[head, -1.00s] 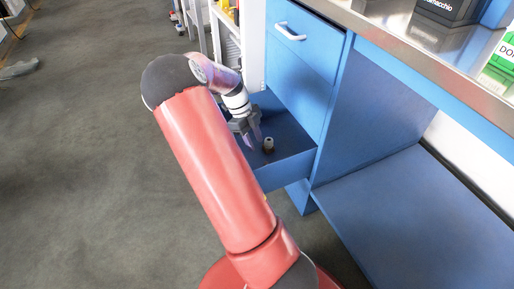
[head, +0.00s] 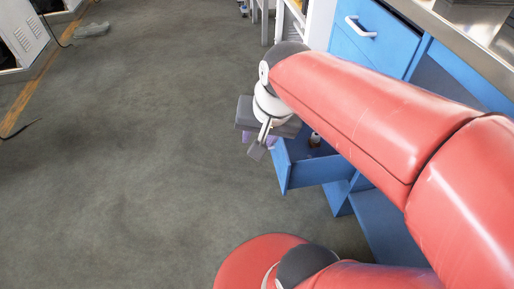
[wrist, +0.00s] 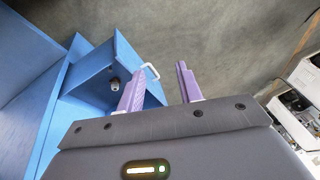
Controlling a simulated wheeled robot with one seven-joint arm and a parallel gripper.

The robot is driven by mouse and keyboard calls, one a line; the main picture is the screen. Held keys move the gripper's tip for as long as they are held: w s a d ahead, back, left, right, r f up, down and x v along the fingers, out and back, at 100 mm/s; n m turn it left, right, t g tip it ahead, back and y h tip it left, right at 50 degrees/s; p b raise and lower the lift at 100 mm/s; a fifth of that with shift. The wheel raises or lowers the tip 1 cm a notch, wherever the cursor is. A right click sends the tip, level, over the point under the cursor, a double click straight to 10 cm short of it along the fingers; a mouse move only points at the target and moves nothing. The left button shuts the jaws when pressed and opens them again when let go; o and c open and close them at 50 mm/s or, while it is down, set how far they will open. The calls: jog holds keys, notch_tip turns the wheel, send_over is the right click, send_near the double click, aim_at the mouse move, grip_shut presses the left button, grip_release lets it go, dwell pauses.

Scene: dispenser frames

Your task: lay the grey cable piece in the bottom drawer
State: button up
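The bottom drawer (head: 322,172) of the blue cabinet is pulled open; it also shows in the wrist view (wrist: 128,58). A small grey-brown piece with a pale end (head: 315,139) is inside the drawer, and shows in the wrist view (wrist: 114,85). It may be the grey cable piece, but it is too small to tell for sure. My gripper (head: 260,147) is outside the drawer, to its left in the head view. In the wrist view its two purple fingers (wrist: 160,84) are apart with nothing between them. My arm hides part of the drawer and cabinet in the head view.
The upper drawer with a white handle (head: 361,27) is shut. A steel worktop (head: 478,45) lies above the cabinet at the right. The floor left of the drawer is clear, apart from a dark cord (head: 20,129) and a grey item (head: 91,30) far off.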

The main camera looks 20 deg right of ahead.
jog(key=s+n, duration=0.1)
jog(key=s+a+n+t, duration=0.1)
jog(key=s+n, duration=0.1)
jog(key=s+a+n, duration=0.1)
jog(key=n, duration=0.1)
jog(key=shift+s+a+r+t+h, duration=0.2)
jog(key=shift+s+r+t+h, duration=0.1)
jog(key=shift+s+r, duration=0.1)
